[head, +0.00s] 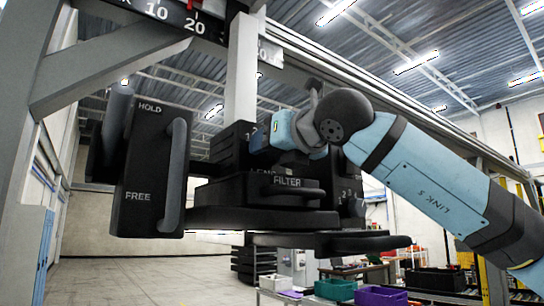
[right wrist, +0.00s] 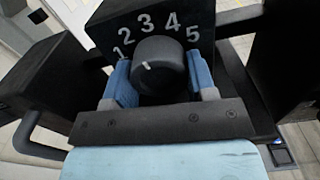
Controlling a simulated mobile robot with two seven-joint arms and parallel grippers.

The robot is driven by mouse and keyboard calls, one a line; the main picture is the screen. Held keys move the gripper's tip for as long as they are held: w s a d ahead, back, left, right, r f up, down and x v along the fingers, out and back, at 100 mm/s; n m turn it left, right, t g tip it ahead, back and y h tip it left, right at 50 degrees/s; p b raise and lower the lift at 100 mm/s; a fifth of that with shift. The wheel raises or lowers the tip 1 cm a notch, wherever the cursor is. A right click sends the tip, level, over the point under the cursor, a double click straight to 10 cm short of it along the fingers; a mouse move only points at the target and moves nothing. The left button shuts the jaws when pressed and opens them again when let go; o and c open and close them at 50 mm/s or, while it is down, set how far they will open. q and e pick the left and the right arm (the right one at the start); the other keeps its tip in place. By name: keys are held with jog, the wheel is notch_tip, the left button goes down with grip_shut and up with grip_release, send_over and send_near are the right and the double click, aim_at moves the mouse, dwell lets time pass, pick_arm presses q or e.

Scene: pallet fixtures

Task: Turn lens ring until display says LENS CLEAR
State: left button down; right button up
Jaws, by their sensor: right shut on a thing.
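The lens ring, a dark round knob (right wrist: 160,68), shows in the right wrist view in front of a black block (right wrist: 180,14) with a white scale from 1 to 5. My right gripper (right wrist: 162,82) is shut on the knob, one blue finger on each side. In the head view my right gripper (head: 262,138) reaches the black unit from the right and hides the knob. A partly covered label that seems to read LENS (head: 265,171) is below it. No display text is visible. My left gripper is not in view.
A FILTER drawer (head: 288,187) with a handle is below my gripper. A second numbered block (head: 350,196) stands to its right. A HOLD/FREE panel (head: 142,165) with a handle stands at left. A grey post (head: 241,70) rises above. Coloured bins (head: 335,289) are behind, lower right.

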jog(key=shift+f+n+b, duration=0.15)
jog(key=shift+n+b, duration=0.65)
jog(key=shift+n, duration=0.3)
jog(key=shift+n+b, duration=0.5)
jog(key=shift+n, duration=0.4)
jog(key=shift+r, duration=0.2)
jog(key=o, duration=0.9)
